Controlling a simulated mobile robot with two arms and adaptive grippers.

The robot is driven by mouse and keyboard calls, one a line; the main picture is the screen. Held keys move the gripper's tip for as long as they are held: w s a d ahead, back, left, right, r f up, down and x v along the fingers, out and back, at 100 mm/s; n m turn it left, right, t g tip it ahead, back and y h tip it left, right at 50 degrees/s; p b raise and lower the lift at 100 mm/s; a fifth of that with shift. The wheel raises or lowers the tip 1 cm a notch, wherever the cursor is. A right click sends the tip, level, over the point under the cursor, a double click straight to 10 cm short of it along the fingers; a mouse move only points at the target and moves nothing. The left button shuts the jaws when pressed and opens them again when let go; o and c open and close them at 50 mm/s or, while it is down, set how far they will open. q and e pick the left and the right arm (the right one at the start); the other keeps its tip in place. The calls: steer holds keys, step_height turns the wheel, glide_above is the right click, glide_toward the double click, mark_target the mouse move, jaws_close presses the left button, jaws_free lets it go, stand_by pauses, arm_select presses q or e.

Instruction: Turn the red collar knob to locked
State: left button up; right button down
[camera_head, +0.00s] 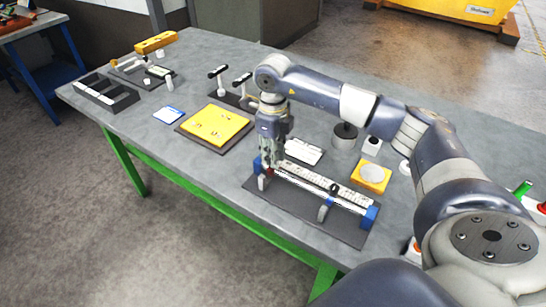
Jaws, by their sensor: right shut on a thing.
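My right gripper (268,166) reaches down from above at the left end of a long white, ruler-like fixture (320,183) with blue end blocks. It is shut on the red collar knob (271,172), of which only a small red patch shows between and below the fingers. The knob's locked or unlocked setting cannot be read from here. The fixture lies on a dark base plate (295,204) near the front edge of the grey table. My left gripper is not in view.
A yellow plate (215,125) on a dark mat lies left of the fixture. Black-topped levers (243,78) stand behind. A dark cylinder (345,135) and a yellow block with a grey disc (371,176) stand to the right. A dark divided tray (105,94) sits far left.

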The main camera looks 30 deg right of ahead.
steer(key=shift+r+m+b, duration=0.1)
steer(key=shift+m+b, duration=0.4)
steer(key=shift+m, duration=1.5)
steer(key=c, duration=1.5)
jaws_free()
steer(key=shift+o, duration=0.2)
step_height(320, 180, up, 12)
steer(key=shift+s, duration=0.1)
